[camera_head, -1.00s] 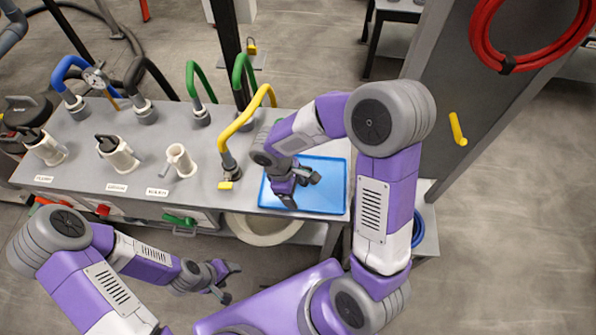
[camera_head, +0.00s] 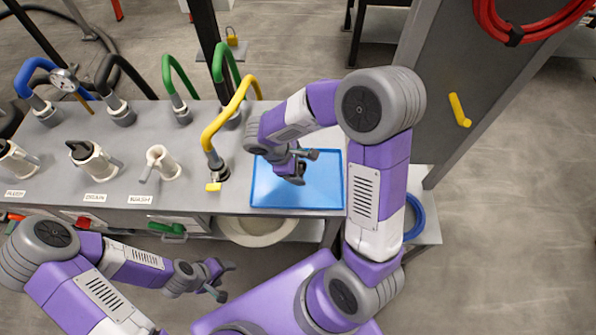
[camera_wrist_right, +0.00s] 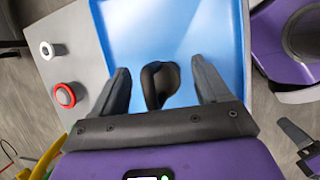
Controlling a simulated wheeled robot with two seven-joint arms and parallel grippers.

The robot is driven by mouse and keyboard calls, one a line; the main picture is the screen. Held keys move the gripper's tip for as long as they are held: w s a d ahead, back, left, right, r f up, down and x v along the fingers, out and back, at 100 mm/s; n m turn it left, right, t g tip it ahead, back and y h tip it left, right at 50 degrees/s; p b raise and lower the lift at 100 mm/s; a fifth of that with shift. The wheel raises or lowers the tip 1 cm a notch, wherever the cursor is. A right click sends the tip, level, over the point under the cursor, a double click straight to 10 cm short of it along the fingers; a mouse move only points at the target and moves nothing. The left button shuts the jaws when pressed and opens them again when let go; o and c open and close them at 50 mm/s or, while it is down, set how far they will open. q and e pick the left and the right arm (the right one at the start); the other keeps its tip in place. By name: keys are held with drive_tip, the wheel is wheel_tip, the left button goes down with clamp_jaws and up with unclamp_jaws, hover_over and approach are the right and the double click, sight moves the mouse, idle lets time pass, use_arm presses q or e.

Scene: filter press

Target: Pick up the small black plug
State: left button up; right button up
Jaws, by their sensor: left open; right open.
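A small black plug (camera_wrist_right: 160,85) with a rounded shape is over the blue tray in the right wrist view. It appears between the two fingers of my right gripper (camera_wrist_right: 158,70), with gaps to either side. In the head view my right gripper (camera_head: 304,168) is over the blue tray (camera_head: 265,197), and I cannot make out the plug there. Whether the fingers are down at the plug's height is hard to tell. My left gripper (camera_head: 225,281) is open and empty in front of the bench, away from the tray.
The grey bench (camera_head: 135,185) carries white valve ports with labels and several coloured hoses to the left of the tray. A yellow hose (camera_head: 213,135) with a yellow tag stands close by. A grey post (camera_head: 440,110) with a yellow peg rises at the right.

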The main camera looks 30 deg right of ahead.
drive_tip(key=shift+r, duration=0.1)
drive_tip(key=shift+c, duration=0.3)
drive_tip(key=c, duration=1.1)
drive_tip(key=shift+o, duration=0.2)
